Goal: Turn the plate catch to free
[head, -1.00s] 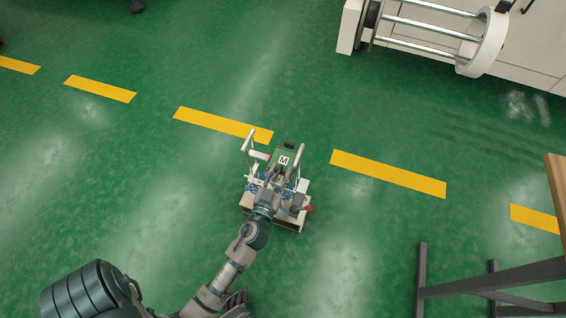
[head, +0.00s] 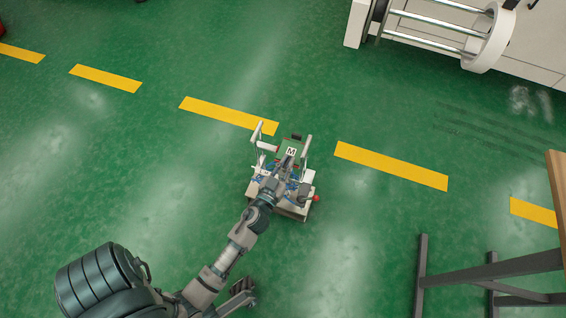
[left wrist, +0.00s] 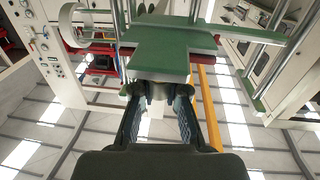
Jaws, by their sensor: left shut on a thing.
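A small white unit with a green plate marked M (head: 291,151) is below me in the head view. My left gripper (head: 287,168) is over this unit, and its wrist covers part of it. In the left wrist view my left gripper (left wrist: 160,98) has both dark fingers closed on a small grey part under the green plate (left wrist: 160,58). That part appears to be the plate catch, but the fingers hide most of it and its turn position cannot be read.
A white machine with metal bars (head: 432,22) stands at the top right of the head view. A table with grey legs (head: 490,272) is at the lower right. The green floor around the unit is clear, with yellow dashes (head: 390,166).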

